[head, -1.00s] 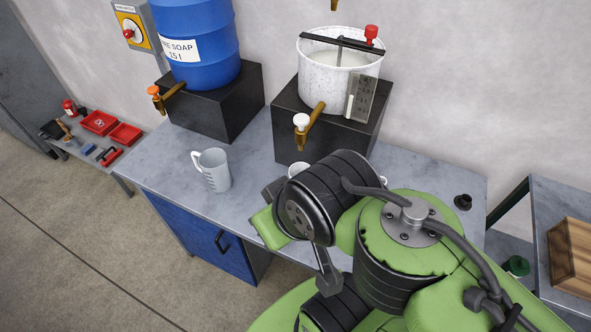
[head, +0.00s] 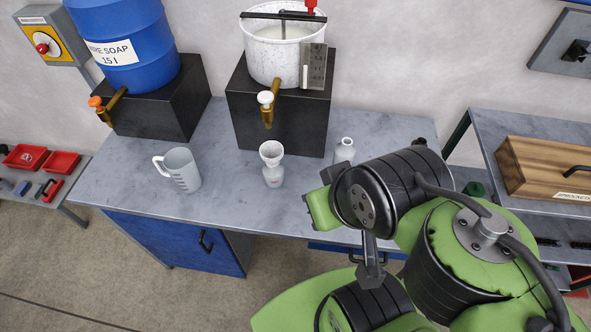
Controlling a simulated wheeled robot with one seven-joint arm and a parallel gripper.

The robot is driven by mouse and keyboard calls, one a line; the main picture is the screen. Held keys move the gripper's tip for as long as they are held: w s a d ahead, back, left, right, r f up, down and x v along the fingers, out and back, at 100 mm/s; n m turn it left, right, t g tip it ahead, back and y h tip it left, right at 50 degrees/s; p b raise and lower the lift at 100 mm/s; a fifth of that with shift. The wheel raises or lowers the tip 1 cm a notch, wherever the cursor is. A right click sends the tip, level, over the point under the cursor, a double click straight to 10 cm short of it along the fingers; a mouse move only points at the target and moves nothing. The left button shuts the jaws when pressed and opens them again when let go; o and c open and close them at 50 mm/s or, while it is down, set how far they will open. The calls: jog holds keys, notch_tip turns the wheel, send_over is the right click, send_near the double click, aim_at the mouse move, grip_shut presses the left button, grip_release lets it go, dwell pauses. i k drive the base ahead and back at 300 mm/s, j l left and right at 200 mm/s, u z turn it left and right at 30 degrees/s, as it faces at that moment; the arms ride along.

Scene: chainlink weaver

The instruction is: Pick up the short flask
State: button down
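Two pale flasks stand upright on the grey workbench (head: 120,185). One flask (head: 273,178) stands in front of the middle tap with a white funnel (head: 271,150) in its mouth. The other flask (head: 344,149) stands further right, and my arm hides its lower part. I cannot tell for sure which is the short one. My arm reaches over the right part of the bench, just in front of the right flask. My gripper's fingers are hidden behind my own arm links.
A grey measuring jug (head: 182,170) stands on the left. A blue soap barrel (head: 125,45) and a speckled white pot (head: 285,55) sit on black blocks with taps behind. A wooden box (head: 540,165) is on the right shelf. Bench between jug and funnel is clear.

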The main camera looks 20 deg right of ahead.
aim_at(273, 177)
jog(key=i+j+u, duration=0.1)
jog(key=j+u, duration=0.25)
jog(key=i+j+u, duration=0.1)
jog(key=u, duration=0.3)
